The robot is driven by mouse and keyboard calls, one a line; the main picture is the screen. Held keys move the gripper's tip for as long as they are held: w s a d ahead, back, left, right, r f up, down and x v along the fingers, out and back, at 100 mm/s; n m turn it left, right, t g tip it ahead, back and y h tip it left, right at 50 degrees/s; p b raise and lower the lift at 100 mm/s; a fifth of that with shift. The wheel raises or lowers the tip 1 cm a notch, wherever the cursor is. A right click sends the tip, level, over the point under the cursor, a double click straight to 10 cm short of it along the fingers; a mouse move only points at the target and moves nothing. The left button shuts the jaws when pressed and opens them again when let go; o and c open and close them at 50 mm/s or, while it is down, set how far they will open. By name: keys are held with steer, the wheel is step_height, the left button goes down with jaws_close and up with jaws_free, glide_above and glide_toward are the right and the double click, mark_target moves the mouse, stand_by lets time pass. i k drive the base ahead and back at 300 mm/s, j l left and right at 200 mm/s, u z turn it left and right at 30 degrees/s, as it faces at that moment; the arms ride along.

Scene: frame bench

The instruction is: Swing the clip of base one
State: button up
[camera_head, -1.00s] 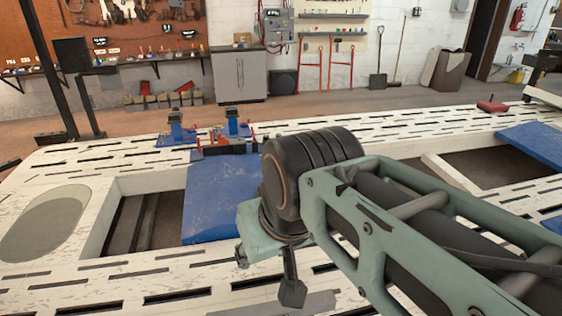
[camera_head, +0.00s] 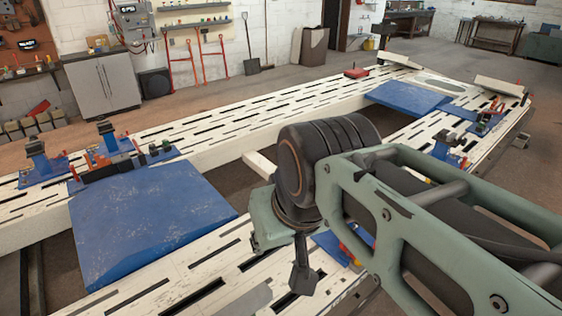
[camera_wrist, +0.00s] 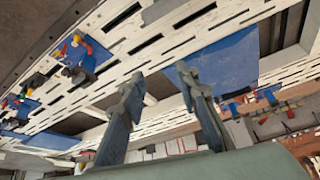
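Several blue clamp bases sit on the white slotted frame bench (camera_head: 215,115). Two stand at the left in the head view, one at the far left (camera_head: 38,160) and one beside it (camera_head: 108,142). Two more stand at the right, one nearer (camera_head: 447,148) and one farther (camera_head: 486,118). Another, with red and yellow parts (camera_head: 340,248), is partly hidden behind my arm. I cannot tell which is base one, and no clip shows clearly. My gripper (camera_wrist: 158,78) has its fingers apart with nothing between them, above the bench in the wrist view.
A blue plate (camera_head: 150,215) slopes at the left of the bench, and another (camera_head: 408,96) lies at the far right. Openings in the bench show the floor. A grey cabinet (camera_head: 103,85) and red stands line the wall. Floor is free at the right.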

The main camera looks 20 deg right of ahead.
mark_target(349, 254)
steer(key=z, duration=1.15)
steer(key=l+u, duration=0.1)
steer(key=l, duration=0.2)
steer(key=i+l+u, duration=0.1)
steer(key=l, duration=0.2)
steer(key=k+l, duration=0.15)
steer(key=k, duration=0.5)
steer(key=z, duration=0.25)
steer(key=u, duration=0.3)
steer(key=i, duration=0.7)
